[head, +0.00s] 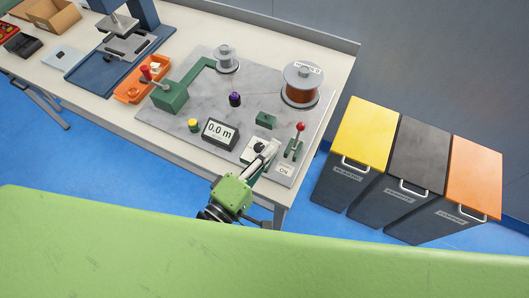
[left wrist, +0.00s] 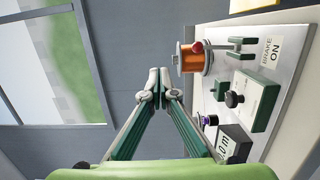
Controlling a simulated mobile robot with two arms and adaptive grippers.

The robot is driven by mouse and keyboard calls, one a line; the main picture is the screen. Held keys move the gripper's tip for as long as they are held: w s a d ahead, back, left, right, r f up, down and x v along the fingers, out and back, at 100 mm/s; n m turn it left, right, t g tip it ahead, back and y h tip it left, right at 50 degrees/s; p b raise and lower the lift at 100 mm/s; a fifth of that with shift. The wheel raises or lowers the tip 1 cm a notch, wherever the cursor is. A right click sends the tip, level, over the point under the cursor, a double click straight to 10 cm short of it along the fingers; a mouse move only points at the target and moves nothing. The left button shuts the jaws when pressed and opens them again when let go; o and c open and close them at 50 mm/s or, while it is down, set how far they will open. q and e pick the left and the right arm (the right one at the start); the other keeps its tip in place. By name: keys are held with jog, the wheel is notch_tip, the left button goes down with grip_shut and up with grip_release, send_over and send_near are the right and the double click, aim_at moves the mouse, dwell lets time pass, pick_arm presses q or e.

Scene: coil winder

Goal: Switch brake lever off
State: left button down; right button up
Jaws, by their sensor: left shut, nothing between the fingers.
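The brake lever (head: 298,135) has a red knob and stands in a green bracket at the right front of the grey winder plate. In the left wrist view its red knob (left wrist: 197,47) shows beside the green bracket (left wrist: 235,43). A label reading "ON" (head: 284,170) lies by its base; in the left wrist view the label reads "BRAKE ON" (left wrist: 271,52). My left gripper (head: 271,148) is shut and empty, over the front of the plate just left of the lever. Its closed fingertips (left wrist: 159,77) appear apart from the lever. My right gripper is not in view.
Yellow, black and orange-lidded bins (head: 365,137) stand right of the table.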

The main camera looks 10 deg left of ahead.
pick_arm(q)
jog(key=shift+s+a+r, duration=0.3)
jog(key=shift+s+r, duration=0.1)
jog(key=shift+s, duration=0.15)
jog(key=shift+s+a+r, duration=0.3)
jog(key=shift+s+r, duration=0.05)
jog(key=shift+s, duration=0.2)
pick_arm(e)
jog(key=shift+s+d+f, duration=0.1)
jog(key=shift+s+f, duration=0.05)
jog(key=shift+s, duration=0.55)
pick_arm(q)
jog(key=shift+f, duration=0.1)
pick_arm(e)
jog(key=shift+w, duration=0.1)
